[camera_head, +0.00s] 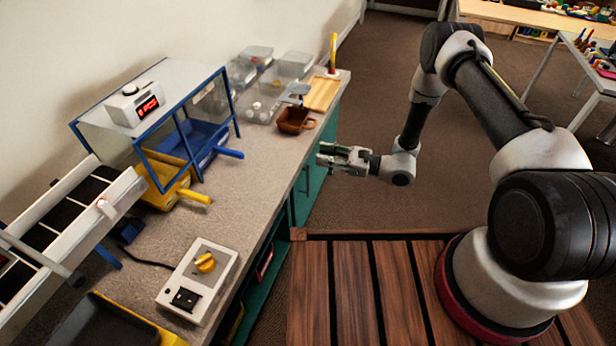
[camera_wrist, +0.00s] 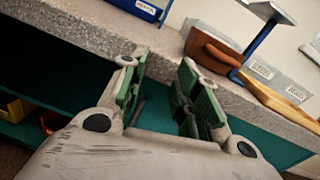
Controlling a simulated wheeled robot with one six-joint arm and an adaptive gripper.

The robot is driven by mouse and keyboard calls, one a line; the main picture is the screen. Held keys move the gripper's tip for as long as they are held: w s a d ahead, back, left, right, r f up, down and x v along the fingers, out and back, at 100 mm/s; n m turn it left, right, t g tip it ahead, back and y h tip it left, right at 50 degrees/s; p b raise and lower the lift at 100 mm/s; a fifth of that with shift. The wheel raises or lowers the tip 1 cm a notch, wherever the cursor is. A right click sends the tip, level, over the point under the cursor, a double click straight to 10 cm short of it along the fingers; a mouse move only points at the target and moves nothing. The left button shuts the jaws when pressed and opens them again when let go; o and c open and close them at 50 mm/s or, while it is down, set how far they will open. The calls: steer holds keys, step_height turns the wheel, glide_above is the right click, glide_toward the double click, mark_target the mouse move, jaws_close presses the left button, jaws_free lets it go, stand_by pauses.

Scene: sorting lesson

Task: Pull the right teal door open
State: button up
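The workbench has a teal cabinet front under its speckled grey top. A teal door panel (camera_head: 303,198) shows at the bench's far end, below and left of my gripper (camera_head: 322,156). In the wrist view a teal panel (camera_wrist: 268,143) lies right of my gripper (camera_wrist: 157,62), under the worktop edge, and looks flush with the front. My gripper's two green-padded fingers are spread apart with nothing visible between them, pointing at the bench front. I cannot clearly make out the door's handle; the fingers hide part of the front.
Left of the fingers in the wrist view is a dark open compartment with a teal shelf (camera_wrist: 45,138) and a yellow bin (camera_wrist: 12,108). The worktop edge (camera_wrist: 85,45) overhangs just beyond the fingers. The floor (camera_head: 345,205) below my gripper is clear.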

mark_target(308, 177)
step_height(308, 177, down, 12)
steer(key=s+m+t+h, duration=0.2)
steer(key=m+t, duration=0.2)
steer(key=m, duration=0.1)
steer(key=x, duration=0.7)
steer(key=shift+w+d+f, duration=0.1)
steer(key=shift+w+f, duration=0.05)
steer(key=shift+w, duration=0.15)
jaws_close()
